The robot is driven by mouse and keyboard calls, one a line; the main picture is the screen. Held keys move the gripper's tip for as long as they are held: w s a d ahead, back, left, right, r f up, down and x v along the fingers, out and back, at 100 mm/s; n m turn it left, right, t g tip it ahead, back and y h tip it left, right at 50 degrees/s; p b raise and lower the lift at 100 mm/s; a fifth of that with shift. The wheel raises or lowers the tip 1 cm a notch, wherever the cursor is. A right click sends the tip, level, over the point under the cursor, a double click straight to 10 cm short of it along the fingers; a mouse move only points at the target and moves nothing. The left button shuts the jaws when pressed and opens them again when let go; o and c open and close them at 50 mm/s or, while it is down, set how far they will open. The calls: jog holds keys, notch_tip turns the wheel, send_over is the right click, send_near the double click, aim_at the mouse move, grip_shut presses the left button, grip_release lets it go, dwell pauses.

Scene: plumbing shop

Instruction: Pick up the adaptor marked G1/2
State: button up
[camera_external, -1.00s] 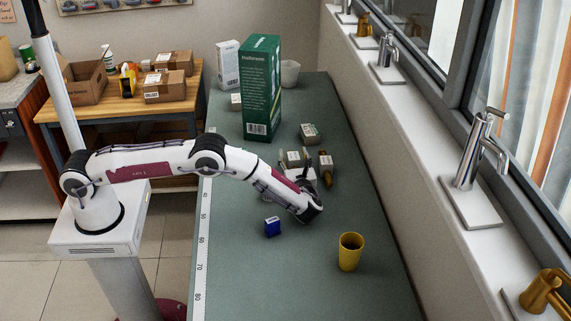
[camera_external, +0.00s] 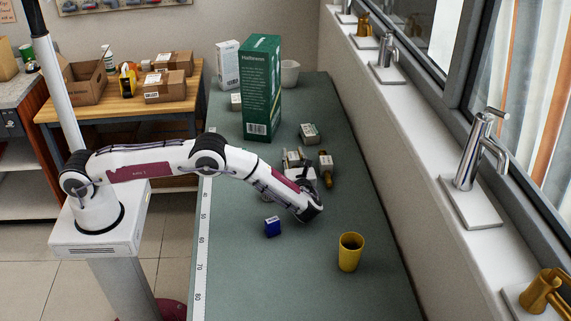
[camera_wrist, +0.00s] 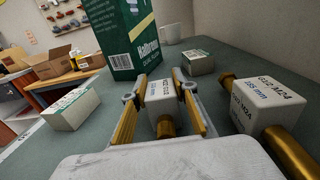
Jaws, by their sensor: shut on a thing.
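My gripper (camera_wrist: 159,80) has its two gold fingers on either side of a small white block-shaped adaptor (camera_wrist: 160,96) with a brass end (camera_wrist: 166,128) facing me. It is shut on this adaptor, which appears to rest on the bench; its label is too small to read surely. To its right lies another adaptor (camera_wrist: 262,105), white with brass ends, whose label seems to read G1/2 M24. In the external view my gripper (camera_external: 293,154) is low over the bench, with the held adaptor (camera_external: 293,160) partly hidden and the other adaptor (camera_external: 326,165) just to the right.
A tall green box (camera_external: 262,88) stands behind, with a small carton (camera_external: 309,133) to its right. A blue block (camera_external: 272,227) and a yellow cup (camera_external: 350,252) stand nearer on the green bench (camera_external: 250,285). A white-green carton (camera_wrist: 70,109) lies left of my gripper.

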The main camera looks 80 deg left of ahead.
aim_at(293, 155)
jog(key=shift+r, duration=0.1)
jog(key=shift+r, duration=4.95)
